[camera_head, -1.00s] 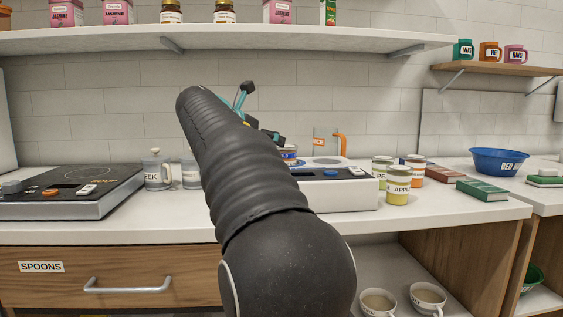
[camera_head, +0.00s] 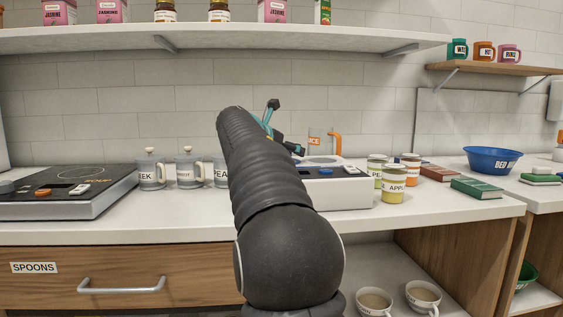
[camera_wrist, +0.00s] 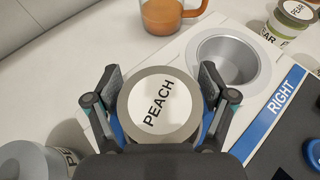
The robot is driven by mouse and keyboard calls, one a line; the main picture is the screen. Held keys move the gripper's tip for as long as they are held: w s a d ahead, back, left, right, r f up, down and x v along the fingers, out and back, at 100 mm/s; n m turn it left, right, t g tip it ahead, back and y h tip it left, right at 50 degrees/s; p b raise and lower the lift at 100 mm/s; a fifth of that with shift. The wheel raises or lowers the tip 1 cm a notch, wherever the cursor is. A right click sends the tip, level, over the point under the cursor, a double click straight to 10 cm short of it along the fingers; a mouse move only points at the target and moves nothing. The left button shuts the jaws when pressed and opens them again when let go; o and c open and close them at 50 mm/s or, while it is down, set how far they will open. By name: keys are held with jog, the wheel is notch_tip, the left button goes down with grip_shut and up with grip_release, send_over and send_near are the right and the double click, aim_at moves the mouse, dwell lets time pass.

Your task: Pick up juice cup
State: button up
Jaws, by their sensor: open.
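In the wrist view an amber cup (camera_wrist: 172,14) with an orange handle stands at the top edge, beyond my gripper. In the head view an orange handle (camera_head: 336,146) and a small label ending in "ICE" (camera_head: 314,141) show behind the white machine; the rest of that cup is hidden. My gripper (camera_wrist: 160,84) is open, with its fingers on either side of a round lid marked PEACH (camera_wrist: 150,118). I cannot tell whether they touch it. In the head view my arm hides most of the gripper (camera_head: 271,122).
The white machine (camera_head: 340,190) has an empty round well (camera_wrist: 232,58) beside the PEACH lid and a blue RIGHT strip (camera_wrist: 274,114). Grey lidded mugs (camera_head: 186,172) stand left of my arm. Labelled jars (camera_head: 393,184) stand right of the machine. A shelf (camera_head: 250,40) runs above.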

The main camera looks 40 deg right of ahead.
jog(key=c, duration=1.3)
jog(key=shift+r, duration=0.1)
jog(key=shift+c, duration=0.6)
